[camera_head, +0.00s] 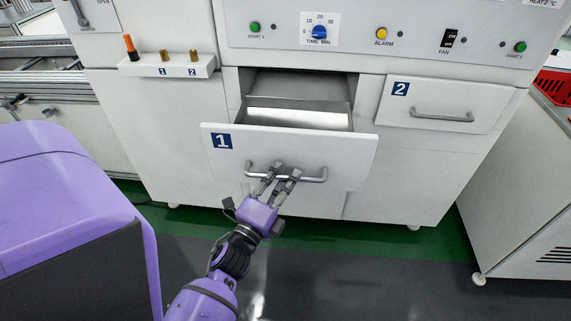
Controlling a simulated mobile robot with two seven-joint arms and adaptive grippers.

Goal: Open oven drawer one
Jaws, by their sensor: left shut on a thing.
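Oven drawer one (350,155), a white front with a blue "1" label, is pulled part way out of the white oven. Its metal inside (300,118) shows behind the front, and no contents can be made out. My left gripper (278,168) is shut on the drawer's grey bar handle (313,179), near the handle's middle. The fingers reach it from below in the picture. My right gripper is not in view.
Drawer two (393,112) on the right is closed. The control panel (350,32) with knob and buttons is above. A small shelf (180,68) holds an orange-handled item and two brass pieces. A white cabinet (515,190) stands at right. Floor in front is clear.

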